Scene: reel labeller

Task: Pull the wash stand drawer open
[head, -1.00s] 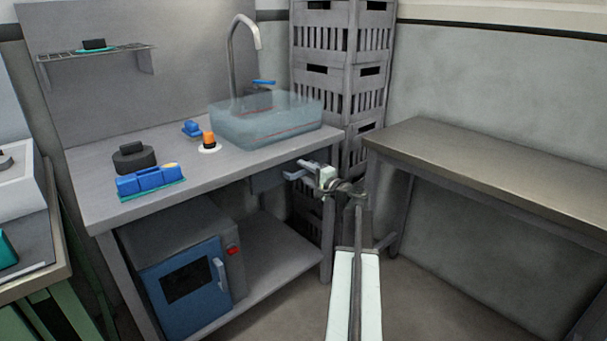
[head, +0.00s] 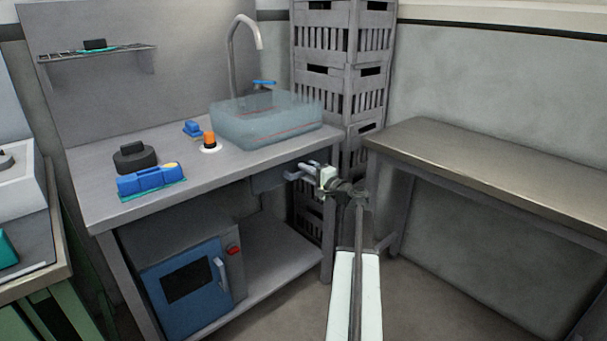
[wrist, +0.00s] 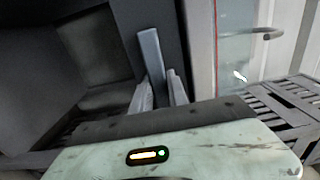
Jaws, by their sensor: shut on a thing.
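The wash stand (head: 235,165) is a grey metal bench with a tap and a translucent basin. Its small grey drawer (head: 268,180) hangs under the worktop near the right front leg, and I see no clear gap at its front. My gripper (head: 303,171) is at the drawer's front, just under the worktop edge. In the wrist view, the grey drawer handle (wrist: 150,52) runs down between the two fingers of my gripper (wrist: 162,88), which is shut on it. The fingers hide part of the handle.
A blue-doored cabinet (head: 187,285) stands on the lower shelf at left. The wash stand's right front leg (head: 328,240) is close to my arm. Stacked grey crates (head: 341,85) stand behind, and a bare table (head: 500,165) stands at right. Floor between is clear.

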